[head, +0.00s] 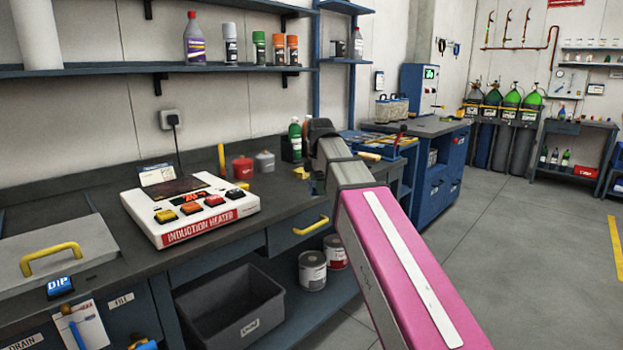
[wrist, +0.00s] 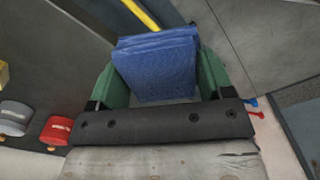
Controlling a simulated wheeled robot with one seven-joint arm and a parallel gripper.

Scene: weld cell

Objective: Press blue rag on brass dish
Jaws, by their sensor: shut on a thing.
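In the wrist view my gripper (wrist: 157,78) has green fingers on either side of a folded blue rag (wrist: 156,62). The fingers are shut on the rag, which stands out beyond them. What lies under the rag is hidden, so I cannot tell whether it touches anything. I cannot make out the brass dish in either view. In the head view my pink and grey arm reaches over the bench, and I cannot make out the rag there.
An induction heater (head: 190,208) stands on the workbench (head: 140,265). A red pot (head: 242,168) and a grey pot (head: 265,161) stand behind it; the red pot (wrist: 57,130) also shows in the wrist view. A grey bin (head: 233,312) sits below. Floor (head: 520,250) at right is clear.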

